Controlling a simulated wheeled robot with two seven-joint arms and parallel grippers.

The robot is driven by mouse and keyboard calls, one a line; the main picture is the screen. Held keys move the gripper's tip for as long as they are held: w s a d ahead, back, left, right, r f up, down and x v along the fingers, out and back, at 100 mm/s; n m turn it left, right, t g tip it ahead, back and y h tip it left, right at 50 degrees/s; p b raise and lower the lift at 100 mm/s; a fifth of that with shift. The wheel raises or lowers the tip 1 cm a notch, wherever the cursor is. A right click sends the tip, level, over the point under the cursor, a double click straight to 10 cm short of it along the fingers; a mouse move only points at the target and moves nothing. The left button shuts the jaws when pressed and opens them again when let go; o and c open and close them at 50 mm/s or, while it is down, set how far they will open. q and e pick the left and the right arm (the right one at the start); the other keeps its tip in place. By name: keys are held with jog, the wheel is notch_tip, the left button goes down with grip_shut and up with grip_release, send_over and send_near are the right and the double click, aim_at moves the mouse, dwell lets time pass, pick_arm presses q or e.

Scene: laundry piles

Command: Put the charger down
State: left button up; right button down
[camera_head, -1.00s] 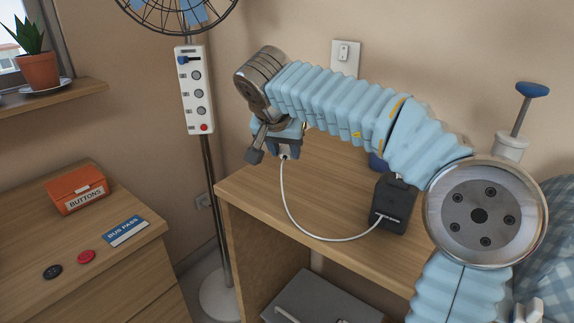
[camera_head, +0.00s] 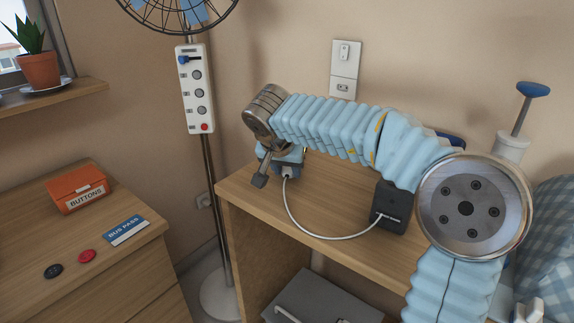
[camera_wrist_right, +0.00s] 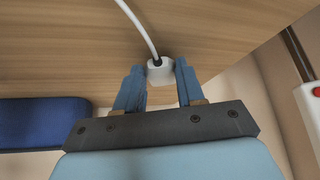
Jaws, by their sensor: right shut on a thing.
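The charger is a small white plug (camera_head: 287,173) with a white cable, over the left part of the wooden desk top (camera_head: 330,197). My right gripper (camera_head: 283,163) is shut on it. In the right wrist view the charger (camera_wrist_right: 160,71) sits between the two blue fingertips (camera_wrist_right: 159,84), with the wood close behind it. I cannot tell whether the charger touches the wood. Its cable loops across to a black box (camera_head: 390,207) on the desk. The gripper hides part of the charger. My left gripper is not in view.
A wall plate with a switch and socket (camera_head: 344,72) is behind the desk. A fan stand (camera_head: 195,92) stands left of it. A blue object (camera_wrist_right: 45,122) shows in the wrist view.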

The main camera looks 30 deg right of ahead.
jog(key=shift+f, duration=0.25)
jog(key=c, duration=0.7)
grip_release()
jog(key=v, duration=1.3)
jog(key=shift+w+d+r, duration=0.15)
